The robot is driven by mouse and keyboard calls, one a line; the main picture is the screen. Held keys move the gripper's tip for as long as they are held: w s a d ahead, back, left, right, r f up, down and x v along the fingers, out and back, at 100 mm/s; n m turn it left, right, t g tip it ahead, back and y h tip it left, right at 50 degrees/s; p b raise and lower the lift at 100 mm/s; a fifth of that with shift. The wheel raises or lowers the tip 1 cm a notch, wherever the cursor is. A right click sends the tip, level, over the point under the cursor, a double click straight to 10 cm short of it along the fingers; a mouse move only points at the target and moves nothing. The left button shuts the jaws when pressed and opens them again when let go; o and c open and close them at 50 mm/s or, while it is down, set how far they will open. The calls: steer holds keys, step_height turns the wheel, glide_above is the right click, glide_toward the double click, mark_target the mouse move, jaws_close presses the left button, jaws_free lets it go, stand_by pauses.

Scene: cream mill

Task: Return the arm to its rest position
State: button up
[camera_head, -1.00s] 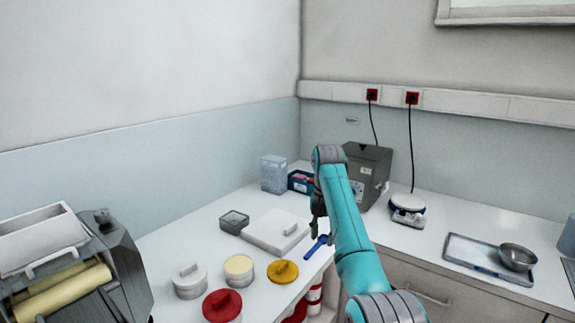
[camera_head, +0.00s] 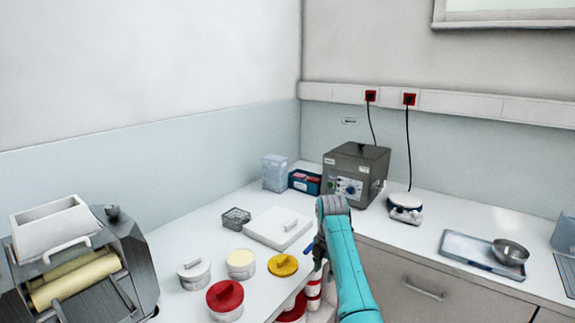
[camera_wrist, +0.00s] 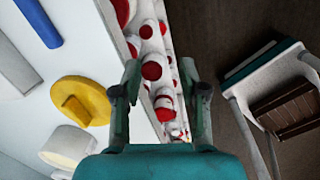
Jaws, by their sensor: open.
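My gripper (camera_wrist: 167,80) shows in the wrist view with its two fingers spread apart and nothing held between them. It is over the front edge of the white counter, with red-and-white containers on a shelf below in view between the fingers. In the head view my teal arm bends at the counter edge, and the gripper is mostly hidden by the arm there. A blue utensil (camera_wrist: 38,22) lies on the counter left of the gripper, beside the yellow lid (camera_wrist: 82,105).
The counter holds a white flat-lidded box (camera_head: 275,230), a red-lidded jar (camera_head: 225,297), a wire basket (camera_head: 236,218) and a grey machine (camera_head: 355,172). A scale (camera_head: 405,208) and a tray (camera_head: 460,250) with a metal bowl (camera_head: 510,252) stand right. A chair (camera_wrist: 280,100) stands on the floor.

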steer(key=s+d+f+m+t, duration=0.1)
steer(key=s+f+m+t, duration=0.3)
steer(key=f, duration=0.8)
steer(key=s+d+f+m+g, duration=0.15)
steer(key=s+f, duration=0.45)
steer(key=f, duration=0.6)
steer(key=s+d+f+m+t, duration=0.15)
steer(key=s+f+m, duration=0.3)
steer(key=s, duration=0.55)
steer(key=s+d+f+m+t, duration=0.1)
steer(key=s+f+m+t, duration=0.2)
steer(key=s+f, duration=0.5)
steer(key=s+d+r+m+t, duration=0.1)
steer(key=s+r+m+t, duration=0.3)
steer(key=s, duration=0.8)
steer(key=s+d+r+m+g, duration=0.15)
steer(key=s+r, duration=0.35)
steer(key=s, duration=0.7)
steer(key=s+r+m+t, duration=0.2)
steer(key=s+r+m, duration=0.2)
steer(key=s+r, duration=0.3)
steer(key=s+r+m+t, duration=0.2)
steer(key=s+r, duration=0.6)
steer(key=r, duration=0.8)
steer(key=shift+s+m, duration=0.3)
steer(key=shift+m, duration=0.55)
